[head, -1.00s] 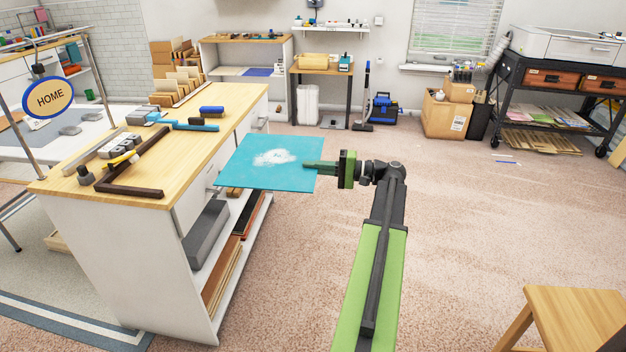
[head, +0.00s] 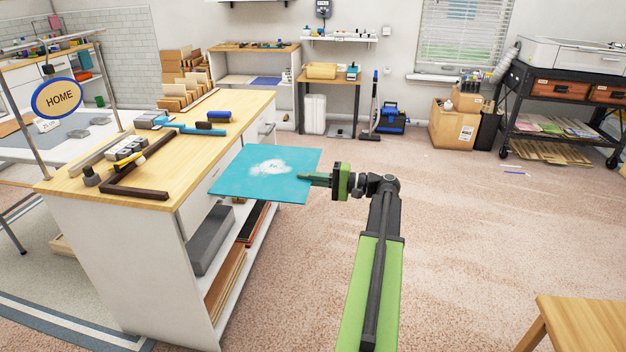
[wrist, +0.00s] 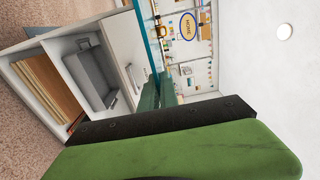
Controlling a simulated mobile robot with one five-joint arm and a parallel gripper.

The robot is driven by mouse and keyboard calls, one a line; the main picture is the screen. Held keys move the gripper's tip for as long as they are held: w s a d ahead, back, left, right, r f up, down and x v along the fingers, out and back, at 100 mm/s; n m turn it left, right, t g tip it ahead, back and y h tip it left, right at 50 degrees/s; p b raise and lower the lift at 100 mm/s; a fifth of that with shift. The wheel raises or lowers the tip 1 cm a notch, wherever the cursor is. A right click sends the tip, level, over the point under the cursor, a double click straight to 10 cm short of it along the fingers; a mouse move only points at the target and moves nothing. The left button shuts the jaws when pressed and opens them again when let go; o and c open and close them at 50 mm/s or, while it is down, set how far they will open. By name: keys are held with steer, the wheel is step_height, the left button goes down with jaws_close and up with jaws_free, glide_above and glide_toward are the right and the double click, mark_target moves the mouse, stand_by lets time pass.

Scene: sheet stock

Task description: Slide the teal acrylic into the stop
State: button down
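The teal acrylic (head: 235,184) is a flat square sheet with a white patch in its middle. It hangs out beside the bench's right side, roughly level, its left part overlapping the bench drawers in the head view. My gripper (head: 314,180) is shut on its right edge. In the wrist view the sheet shows as a thin teal strip (wrist: 147,40) by the green fingers (wrist: 158,92). The stop (head: 135,191) looks like the dark brown L-shaped bar on the bench top, left of the sheet and apart from it.
The wooden bench top (head: 205,148) also holds a blue bar (head: 195,130), a blue brush-like block (head: 218,116), grey blocks (head: 125,150) and a yellow-handled tool. The bench's side shelf holds a grey block (head: 211,240). A wooden stool (head: 580,325) stands front right. The carpet between is clear.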

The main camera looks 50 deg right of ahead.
mark_target(290, 176)
stand_by(0.4)
steer(key=shift+r, duration=0.2)
stand_by(0.3)
steer(key=shift+x, duration=2.55)
steer(key=shift+a, duration=0.1)
steer(key=shift+f+b+x, duration=0.1)
steer(key=shift+f+x, duration=0.1)
steer(key=shift+x, duration=1.8)
steer(key=shift+f+b+x, duration=0.15)
steer(key=shift+x, duration=1.8)
steer(key=shift+f+b+x, duration=0.1)
steer(key=shift+f+x, duration=0.1)
steer(key=shift+x, duration=1.8)
steer(key=shift+a, duration=0.1)
